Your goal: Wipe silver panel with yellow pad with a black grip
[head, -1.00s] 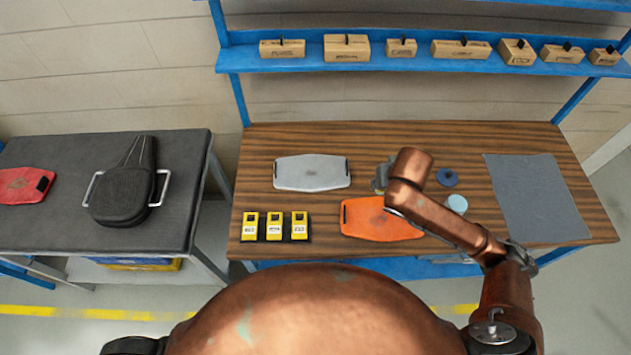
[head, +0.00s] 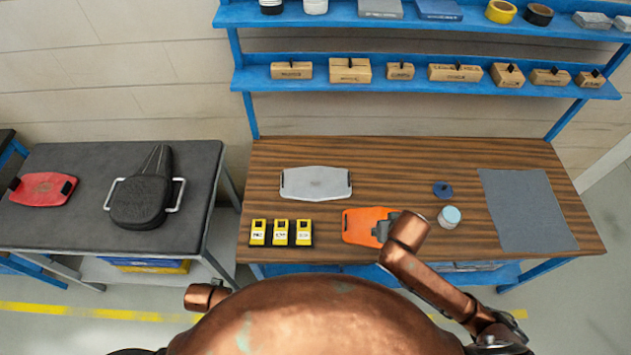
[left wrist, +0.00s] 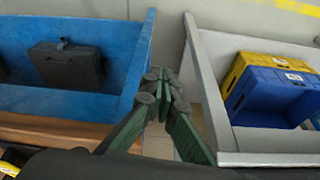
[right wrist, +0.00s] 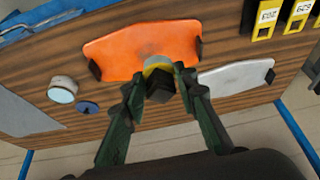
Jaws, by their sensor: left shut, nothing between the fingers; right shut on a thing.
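The silver panel (head: 316,183) lies flat on the wooden bench, left of the middle; it also shows in the right wrist view (right wrist: 238,77). My right gripper (head: 390,228) is shut on the black grip (right wrist: 160,90) of the yellow pad (right wrist: 155,68).
Several yellow devices (head: 281,232) stand front left. A jar (head: 449,217), a blue disc (head: 442,189) and a grey mat (head: 525,210) are to the right. Shelves (head: 420,82) stand behind. A dark table (head: 75,220) holds a red panel (head: 43,189) and a black case (head: 142,200).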

